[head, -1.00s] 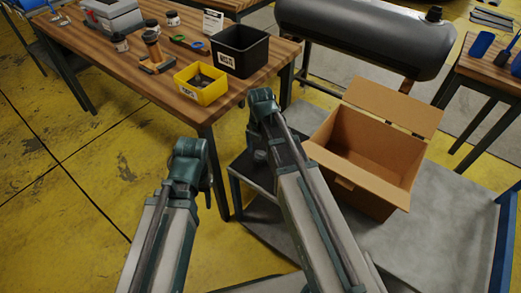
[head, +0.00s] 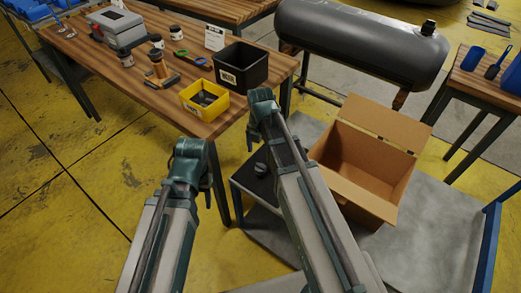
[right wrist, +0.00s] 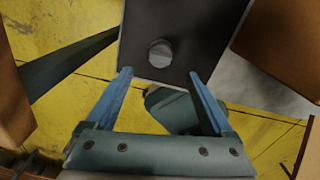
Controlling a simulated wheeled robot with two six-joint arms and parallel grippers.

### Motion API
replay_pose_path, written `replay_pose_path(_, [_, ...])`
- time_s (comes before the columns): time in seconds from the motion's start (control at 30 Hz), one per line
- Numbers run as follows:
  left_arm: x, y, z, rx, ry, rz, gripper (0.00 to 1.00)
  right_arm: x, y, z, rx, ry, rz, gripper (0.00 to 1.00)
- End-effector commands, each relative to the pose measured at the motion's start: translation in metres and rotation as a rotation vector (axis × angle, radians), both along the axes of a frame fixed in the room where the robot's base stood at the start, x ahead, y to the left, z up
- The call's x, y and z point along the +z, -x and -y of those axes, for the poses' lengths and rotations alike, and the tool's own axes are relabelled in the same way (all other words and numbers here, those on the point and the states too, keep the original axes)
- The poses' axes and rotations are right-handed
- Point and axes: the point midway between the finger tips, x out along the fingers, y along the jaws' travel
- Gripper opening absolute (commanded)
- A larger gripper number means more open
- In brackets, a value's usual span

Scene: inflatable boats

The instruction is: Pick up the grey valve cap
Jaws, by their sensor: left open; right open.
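The grey valve cap (right wrist: 160,52) is a small round piece on a flat dark stand top (right wrist: 150,20). In the head view the cap (head: 261,168) shows beside my right forearm, on the low black stand (head: 244,180). My right gripper (right wrist: 160,80) is open and empty; in the right wrist view the cap lies beyond its fingertips, roughly midway between them, with a gap. In the head view the right gripper (head: 254,130) is above the stand, partly hidden by its own arm. My left gripper (head: 205,185) is left of the stand, its fingers mostly hidden.
An open cardboard box (head: 340,185) stands right of the stand. The wooden table (head: 120,70) behind carries a yellow bin (head: 190,111), a black bin (head: 255,75) and small jars. A grey inflatable tube (head: 345,40) lies at the back. Yellow floor is clear at left.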

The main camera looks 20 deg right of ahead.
Motion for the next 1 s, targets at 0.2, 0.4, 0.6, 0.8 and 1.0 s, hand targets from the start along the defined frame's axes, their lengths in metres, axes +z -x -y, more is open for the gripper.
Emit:
replay_pose_path(0.2, [0.002, 0.000, 0.000, 0.000, 0.000, 0.000, 0.50, 0.002, 0.000, 0.000, 0.000, 0.000, 0.000, 0.87])
replay_pose_path(0.4, [0.021, 0.000, 0.000, 0.000, 0.000, 0.000, 0.50, 0.021, 0.003, 0.000, -0.027, 0.000, 0.000, 0.88])
replay_pose_path(0.6, [0.060, 0.000, 0.000, 0.001, 0.000, 0.000, 0.50, 0.060, 0.009, -0.001, -0.113, 0.000, 0.000, 0.88])
replay_pose_path(0.8, [0.068, 0.000, 0.000, 0.001, 0.000, 0.000, 0.50, 0.068, 0.011, -0.001, -0.153, 0.000, 0.000, 0.88])
replay_pose_path(1.0, [0.061, 0.000, 0.000, 0.001, 0.000, 0.000, 0.50, 0.061, 0.011, -0.001, -0.154, 0.000, 0.000, 0.88])
